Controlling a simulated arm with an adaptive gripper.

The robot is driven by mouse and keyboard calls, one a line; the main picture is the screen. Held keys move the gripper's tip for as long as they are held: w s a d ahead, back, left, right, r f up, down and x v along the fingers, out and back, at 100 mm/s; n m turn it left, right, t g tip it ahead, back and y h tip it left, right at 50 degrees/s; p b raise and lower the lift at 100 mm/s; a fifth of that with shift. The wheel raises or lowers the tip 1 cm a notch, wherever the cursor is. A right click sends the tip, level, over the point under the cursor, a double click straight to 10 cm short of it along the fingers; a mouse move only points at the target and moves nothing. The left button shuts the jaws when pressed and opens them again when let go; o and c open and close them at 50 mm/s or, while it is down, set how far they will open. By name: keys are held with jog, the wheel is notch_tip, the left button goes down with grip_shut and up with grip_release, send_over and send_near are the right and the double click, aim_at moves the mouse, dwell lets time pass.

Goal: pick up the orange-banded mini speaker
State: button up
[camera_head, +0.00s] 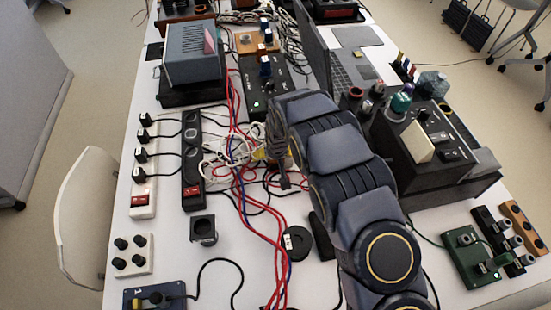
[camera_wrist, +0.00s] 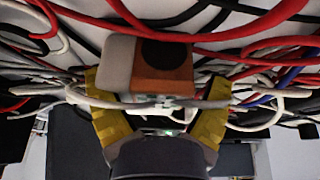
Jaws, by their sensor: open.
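The mini speaker shows in the wrist view as a small block with an orange part (camera_wrist: 172,80) bearing a dark round disc and a pale grey part on its left. My gripper (camera_wrist: 157,88) is open, with one yellow finger to the left of the speaker and the other to its right. Gaps show between the fingers and the speaker. A white cable (camera_wrist: 135,104) runs across between the fingers, just below the speaker. In the head view my gripper (camera_head: 275,160) is low over the cable tangle; my arm and gripper mostly hide the speaker there.
Red, white and black cables (camera_head: 235,150) lie around my gripper. Black power strip (camera_head: 192,150) is to the left, and a black box (camera_head: 265,88) stands behind. A laptop (camera_head: 340,75) and a dark knobbed unit (camera_head: 435,150) stand right. A black spool (camera_head: 297,243) lies in front.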

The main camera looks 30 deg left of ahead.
jog(key=c, duration=1.2)
jog(key=shift+r, duration=0.15)
